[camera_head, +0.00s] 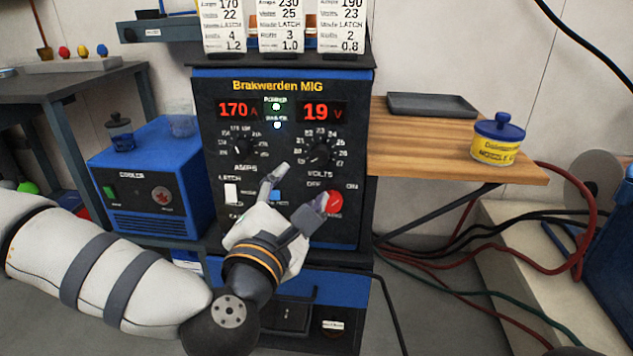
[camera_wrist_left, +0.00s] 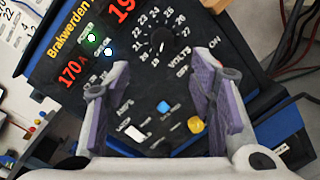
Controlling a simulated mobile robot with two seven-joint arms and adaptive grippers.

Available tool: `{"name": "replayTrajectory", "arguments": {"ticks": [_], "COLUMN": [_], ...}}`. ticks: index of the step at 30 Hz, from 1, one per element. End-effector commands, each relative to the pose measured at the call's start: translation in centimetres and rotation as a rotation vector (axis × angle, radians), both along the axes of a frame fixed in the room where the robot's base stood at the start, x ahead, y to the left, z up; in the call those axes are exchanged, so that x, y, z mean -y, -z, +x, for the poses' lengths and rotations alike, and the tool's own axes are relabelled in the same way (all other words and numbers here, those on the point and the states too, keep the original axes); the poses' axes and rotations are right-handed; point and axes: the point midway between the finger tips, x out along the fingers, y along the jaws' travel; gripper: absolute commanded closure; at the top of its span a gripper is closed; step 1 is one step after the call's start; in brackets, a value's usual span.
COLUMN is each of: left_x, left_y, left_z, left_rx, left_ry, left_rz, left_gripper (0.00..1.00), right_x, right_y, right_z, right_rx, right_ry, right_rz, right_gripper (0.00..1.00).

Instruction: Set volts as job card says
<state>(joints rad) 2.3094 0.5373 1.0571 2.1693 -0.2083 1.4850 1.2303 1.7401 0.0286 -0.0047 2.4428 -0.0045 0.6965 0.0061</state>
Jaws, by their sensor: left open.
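The blue and black Brakwerden MIG welder (camera_head: 290,88) stands upright, its display reading 170 A and 19 V. The black volts knob (camera_head: 318,153) is on the panel's right half, ringed by numbers; it also shows in the left wrist view (camera_wrist_left: 162,40). The amps knob (camera_head: 239,147) is to its left. Three job cards (camera_head: 281,25) stand on top: 170 amps with 22 volts, 230 with 25, 190 with 23. My left gripper (camera_head: 300,187) is open and empty, just below the volts knob, its fingers apart in the wrist view (camera_wrist_left: 152,85). My right gripper is not visible.
A red rotary switch (camera_head: 332,202) sits close to my left gripper's right finger. A blue cooler (camera_head: 150,180) stands left. A wooden shelf (camera_head: 420,150) on the right holds a grey tray (camera_head: 432,105) and a yellow tin (camera_head: 497,140). Cables hang at right.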

Motion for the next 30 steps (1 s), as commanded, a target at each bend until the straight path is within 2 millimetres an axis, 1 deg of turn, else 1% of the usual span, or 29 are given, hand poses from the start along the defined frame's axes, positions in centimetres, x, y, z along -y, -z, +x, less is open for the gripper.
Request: {"name": "replayTrajectory", "arguments": {"ticks": [6,9,12,16,24,26,27,29,30], "left_x": [1.0,1.5,1.8,2.0,2.0,2.0,2.0,2.0,2.0], "left_y": [0.0,0.1,0.1,0.1,0.0,0.0,0.0,0.1,0.1], "left_z": [5.3,7.6,9.3,10.5,10.7,10.7,10.7,10.7,10.7], "left_rx": [-0.001,-0.002,-0.004,-0.005,-0.005,-0.005,-0.005,-0.005,-0.005], "left_ry": [0.001,0.003,0.005,0.006,0.006,0.006,0.006,0.006,0.006], "left_rz": [0.005,0.006,0.007,0.007,0.007,0.007,0.007,0.008,0.008], "left_gripper": [0.5,0.5,0.5,0.5,0.5,0.64,0.73,0.86,0.95], "right_x": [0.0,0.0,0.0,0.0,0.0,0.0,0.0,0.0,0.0], "right_y": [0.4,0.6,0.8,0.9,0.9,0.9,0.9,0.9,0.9], "right_z": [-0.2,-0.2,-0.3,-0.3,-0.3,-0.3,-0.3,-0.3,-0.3], "right_rx": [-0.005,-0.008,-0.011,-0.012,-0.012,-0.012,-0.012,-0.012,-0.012], "right_ry": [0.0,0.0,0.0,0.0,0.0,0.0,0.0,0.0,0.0], "right_rz": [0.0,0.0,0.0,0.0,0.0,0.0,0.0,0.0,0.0], "right_gripper": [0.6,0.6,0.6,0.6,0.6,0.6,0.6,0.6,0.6]}}
